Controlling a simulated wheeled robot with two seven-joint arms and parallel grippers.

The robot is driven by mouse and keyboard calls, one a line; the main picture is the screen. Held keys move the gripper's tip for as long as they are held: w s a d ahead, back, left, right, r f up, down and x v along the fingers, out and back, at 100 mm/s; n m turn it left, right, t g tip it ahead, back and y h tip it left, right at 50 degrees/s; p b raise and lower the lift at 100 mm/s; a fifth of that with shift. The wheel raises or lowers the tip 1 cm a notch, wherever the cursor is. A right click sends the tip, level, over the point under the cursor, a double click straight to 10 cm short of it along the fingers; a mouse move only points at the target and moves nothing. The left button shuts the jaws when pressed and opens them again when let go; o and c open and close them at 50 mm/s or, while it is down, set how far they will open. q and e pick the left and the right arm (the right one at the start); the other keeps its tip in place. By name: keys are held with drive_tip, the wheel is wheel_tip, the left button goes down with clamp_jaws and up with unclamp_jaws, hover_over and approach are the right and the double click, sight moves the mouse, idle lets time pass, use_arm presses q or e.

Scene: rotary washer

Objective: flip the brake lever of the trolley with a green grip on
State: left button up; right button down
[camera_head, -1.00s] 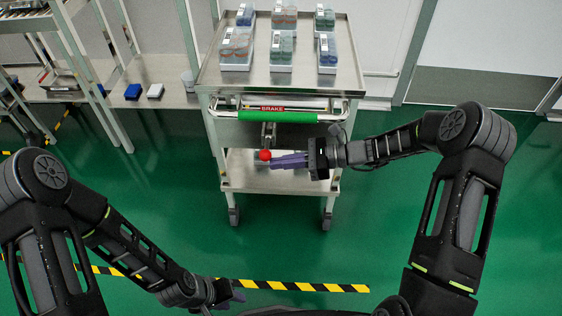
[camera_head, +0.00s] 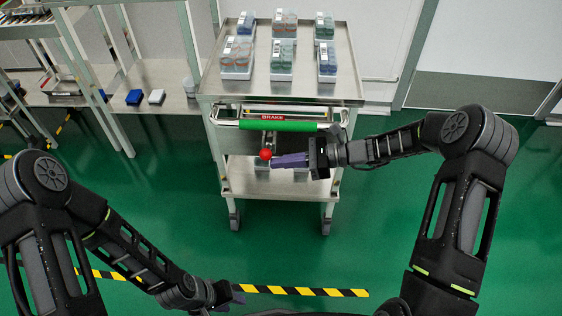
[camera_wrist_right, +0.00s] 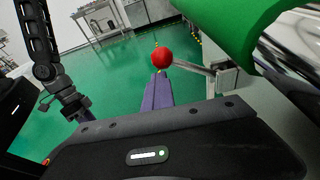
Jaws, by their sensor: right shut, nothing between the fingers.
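The steel trolley (camera_head: 352,88) stands ahead with a green grip (camera_head: 278,125) on its push bar. The brake lever's red ball knob (camera_head: 265,154) is below the grip, under the BRAKE label (camera_head: 272,113). My right gripper (camera_head: 276,161) is shut and empty, its purple fingers pointing left at the knob. In the right wrist view the red knob (camera_wrist_right: 162,58) sits just beyond the fingertips (camera_wrist_right: 160,76); I cannot tell whether they touch. The lever rod (camera_wrist_right: 190,68) runs right from the knob. My left gripper (camera_head: 238,297) is low near the floor; its jaw state is unclear.
Several boxes of vials (camera_head: 284,55) stand on the trolley's top. A lower shelf (camera_head: 250,180) lies under the lever. A bench with a blue bin (camera_head: 134,97) is at the left. The green floor before the trolley is clear, with a striped line (camera_head: 310,291).

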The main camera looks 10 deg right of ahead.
drive_tip(key=shift+w+r, duration=0.2)
drive_tip(key=shift+r, duration=0.15)
